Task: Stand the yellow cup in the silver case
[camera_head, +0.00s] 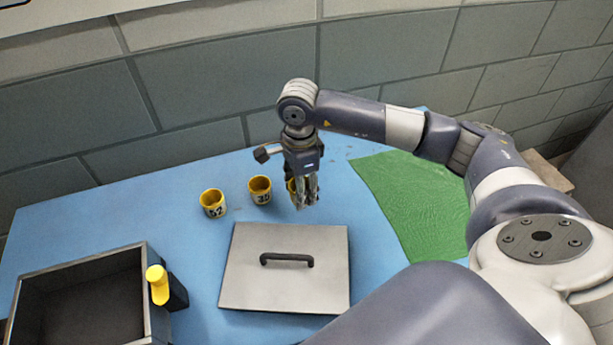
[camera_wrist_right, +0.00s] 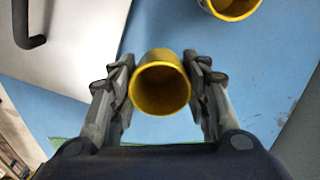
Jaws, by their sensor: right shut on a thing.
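My right gripper (camera_head: 306,200) points down over the blue table, behind the lid. It is shut on a yellow cup (camera_head: 291,187), mostly hidden by the fingers in the head view. In the right wrist view this cup (camera_wrist_right: 161,86) sits between the two fingers (camera_wrist_right: 161,88), its round mouth facing the camera and empty. I cannot tell whether it is clear of the table. The silver case (camera_head: 148,300) stands open at the front left, with thin metal rims and a dark inside; no cup shows in it. My left gripper is out of view.
Two more yellow cups, marked 52 (camera_head: 213,204) and 35 (camera_head: 260,190), stand left of the gripper. A silver lid (camera_head: 286,290) with a black handle lies mid-table. A yellow-topped black object (camera_head: 157,285) is at the case's right wall. A green mat (camera_head: 410,200) lies right.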

